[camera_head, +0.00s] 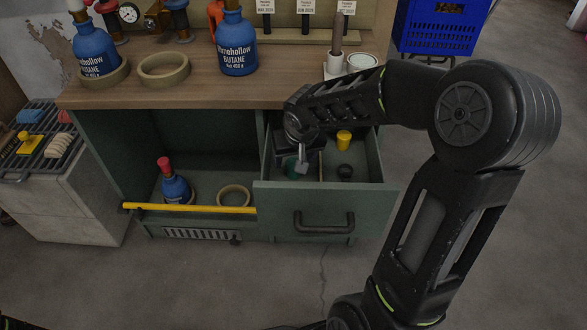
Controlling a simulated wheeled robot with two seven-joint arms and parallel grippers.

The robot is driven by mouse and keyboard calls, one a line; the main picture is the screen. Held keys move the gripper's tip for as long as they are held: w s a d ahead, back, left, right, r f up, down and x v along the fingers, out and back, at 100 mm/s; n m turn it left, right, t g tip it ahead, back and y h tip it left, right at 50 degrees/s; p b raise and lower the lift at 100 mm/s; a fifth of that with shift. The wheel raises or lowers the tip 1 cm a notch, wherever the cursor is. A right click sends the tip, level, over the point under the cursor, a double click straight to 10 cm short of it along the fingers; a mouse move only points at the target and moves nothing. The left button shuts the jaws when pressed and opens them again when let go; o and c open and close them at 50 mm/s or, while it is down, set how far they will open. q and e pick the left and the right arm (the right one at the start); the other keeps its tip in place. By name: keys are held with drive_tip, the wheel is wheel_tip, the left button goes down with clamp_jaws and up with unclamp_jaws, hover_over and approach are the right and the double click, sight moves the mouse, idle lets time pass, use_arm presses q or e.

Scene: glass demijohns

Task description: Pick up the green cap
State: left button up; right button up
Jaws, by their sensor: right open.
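The drawer (330,198) of the green cabinet is pulled out. A green cap (291,168) lies inside it at the left, partly hidden by my right gripper. My right gripper (302,167) points down into the drawer, its fingers open at or just above the green cap. I cannot tell whether they touch it. A yellow cap (344,139) and a dark cap (345,171) are in the drawer to the right of the gripper. My left gripper is out of view.
Blue butane canisters (238,45) and a tan ring (164,67) stand on the wooden counter (190,92). A red-topped blue canister (174,184) and another ring (234,194) are in the open lower bay, behind a yellow bar (190,208). A grill (40,140) is at left.

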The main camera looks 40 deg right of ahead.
sight(293, 163)
drive_tip(key=b+x, duration=0.1)
drive_tip(key=x, duration=0.2)
drive_tip(key=shift+d+f, duration=0.1)
drive_tip(key=shift+f, duration=0.2)
drive_tip(key=shift+c, duration=0.3)
clamp_jaws()
idle(0.4)
